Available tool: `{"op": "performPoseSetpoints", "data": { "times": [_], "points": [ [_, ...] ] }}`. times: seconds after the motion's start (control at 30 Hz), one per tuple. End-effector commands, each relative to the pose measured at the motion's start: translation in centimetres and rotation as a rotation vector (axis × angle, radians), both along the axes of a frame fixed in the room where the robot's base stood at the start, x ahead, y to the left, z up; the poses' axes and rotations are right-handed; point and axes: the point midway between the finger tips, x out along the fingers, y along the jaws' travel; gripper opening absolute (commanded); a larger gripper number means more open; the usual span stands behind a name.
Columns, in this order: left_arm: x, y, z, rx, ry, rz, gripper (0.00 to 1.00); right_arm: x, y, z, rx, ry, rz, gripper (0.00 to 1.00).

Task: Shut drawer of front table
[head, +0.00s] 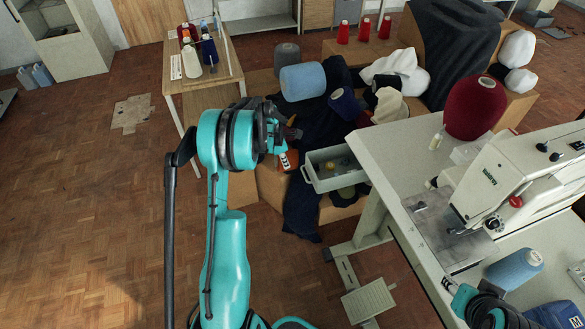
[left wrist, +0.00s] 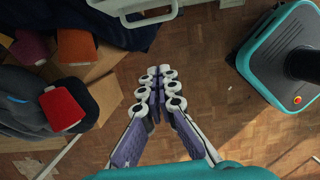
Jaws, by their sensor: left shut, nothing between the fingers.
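The drawer (head: 336,170) is a pale grey open tray with a handle on its front. It sticks out to the left from under the front table (head: 400,150), with small items inside. Its front and handle (left wrist: 148,20) also show at the top of the left wrist view. My left gripper (head: 292,133) is in the air left of the drawer, apart from its front. In the left wrist view my left gripper (left wrist: 160,72) has its fingertips together with nothing between them, below the handle in the picture.
A sewing machine (head: 515,180), a dark red yarn cone (head: 475,107) and a blue spool (head: 515,268) stand on the front table. Boxes with cloth and yarn cones (head: 303,81) crowd behind the drawer. A wooden table (head: 200,85) stands back left.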

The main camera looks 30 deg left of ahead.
Motion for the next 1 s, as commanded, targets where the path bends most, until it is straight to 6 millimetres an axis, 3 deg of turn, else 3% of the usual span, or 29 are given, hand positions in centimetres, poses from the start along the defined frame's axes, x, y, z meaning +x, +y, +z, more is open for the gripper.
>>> {"op": "performPoseSetpoints", "data": {
  "times": [0.1, 0.37, 0.6, 1.0],
  "points": [
    [0.5, -0.4, -2.8, 0.001, -0.001, -0.002, 0.00, 0.0, 0.0, -1.3, 0.000, 0.000, 0.000, 0.40],
    [1.4, -1.2, -8.2, 0.001, -0.001, -0.004, 0.00, 0.0, 0.0, -3.3, 0.000, 0.000, 0.000, 0.40],
    [3.9, -3.2, -8.5, 0.001, -0.001, -0.004, 0.00, 0.0, 0.0, -4.3, 0.000, 0.000, 0.000, 0.40],
    [4.4, -3.7, -8.4, 0.001, -0.001, -0.004, 0.00, 0.0, 0.0, -4.4, 0.000, 0.000, 0.000, 0.40]
  ]
}}
